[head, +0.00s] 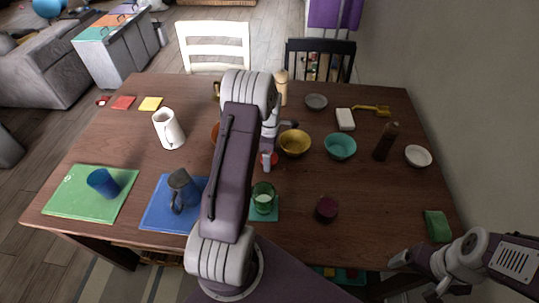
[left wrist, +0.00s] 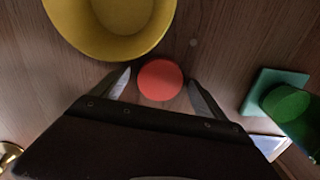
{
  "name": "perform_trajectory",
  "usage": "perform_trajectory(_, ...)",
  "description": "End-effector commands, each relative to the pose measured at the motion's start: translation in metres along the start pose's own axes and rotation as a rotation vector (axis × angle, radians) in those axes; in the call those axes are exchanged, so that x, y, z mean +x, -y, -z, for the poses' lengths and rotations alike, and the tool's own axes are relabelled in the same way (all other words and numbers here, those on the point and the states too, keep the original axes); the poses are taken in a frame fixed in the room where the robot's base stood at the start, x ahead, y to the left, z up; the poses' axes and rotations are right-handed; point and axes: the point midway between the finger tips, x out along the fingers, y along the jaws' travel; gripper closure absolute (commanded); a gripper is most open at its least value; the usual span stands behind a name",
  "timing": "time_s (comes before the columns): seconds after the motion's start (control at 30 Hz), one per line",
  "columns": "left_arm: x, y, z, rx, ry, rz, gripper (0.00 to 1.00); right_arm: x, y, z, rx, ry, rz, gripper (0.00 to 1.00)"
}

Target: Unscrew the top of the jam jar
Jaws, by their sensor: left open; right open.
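A round red top (left wrist: 160,80), which looks like the jam jar's lid, lies between the two spread fingers of my left gripper (left wrist: 158,88) in the left wrist view. The fingers are open, one on each side of it, with gaps showing. In the head view the red top (head: 274,157) shows only in part beside my left gripper (head: 266,163); my left arm covers much of that area. The jar's body is not clearly seen. My right gripper (head: 412,275) is open and empty at the lower right, off the table's front edge.
A yellow bowl (head: 295,143) stands close behind the red top, with a teal bowl (head: 340,146) to its right. A green glass (head: 263,198) on a green square and a dark red round object (head: 326,209) stand nearer. The table's right front is mostly clear.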

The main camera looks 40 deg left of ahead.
Motion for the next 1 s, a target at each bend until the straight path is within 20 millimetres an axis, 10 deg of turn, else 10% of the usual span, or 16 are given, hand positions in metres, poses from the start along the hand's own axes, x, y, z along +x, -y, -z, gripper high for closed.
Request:
perform_trajectory(0.5, -0.111, -0.001, 0.000, 0.000, 0.000, -0.004, 0.16, -0.015, 0.000, 0.002, 0.000, 0.000, 0.000, 0.16)
perform_trajectory(1.0, -0.123, 0.000, 0.000, 0.000, 0.000, -0.001, 0.16, -0.015, 0.000, 0.002, 0.000, 0.000, 0.000, 0.16)
